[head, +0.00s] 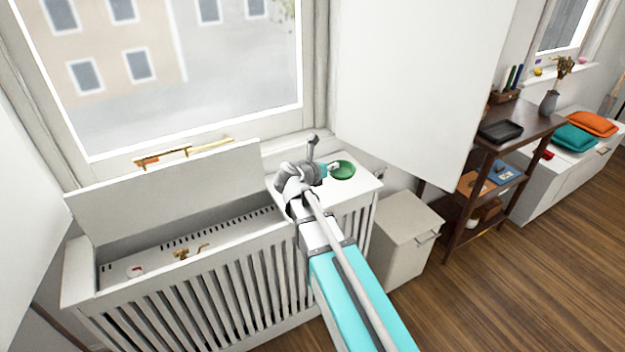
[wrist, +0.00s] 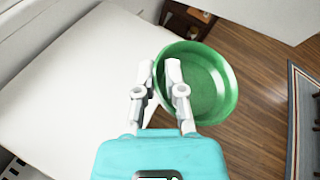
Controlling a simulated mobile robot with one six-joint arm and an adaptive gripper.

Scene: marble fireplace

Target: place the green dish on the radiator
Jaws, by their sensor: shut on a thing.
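The green dish (head: 344,171) is a round, shallow bowl at the right end of the white radiator cover (head: 362,188) in the head view. My gripper (head: 330,168) is shut on its rim. In the wrist view my gripper (wrist: 161,75) has one finger inside the dish (wrist: 208,88) and one outside, on its left side. The dish looks empty. The white top (wrist: 80,75) lies below and left of it, with floor beyond its edge. I cannot tell whether the dish touches the top.
A raised lid (head: 170,185) leaves the cover's left part open, with a brass valve (head: 188,253) inside. A white panel (head: 415,75) hangs close behind the dish. A white cabinet (head: 405,240) and a dark shelf (head: 490,165) stand to the right.

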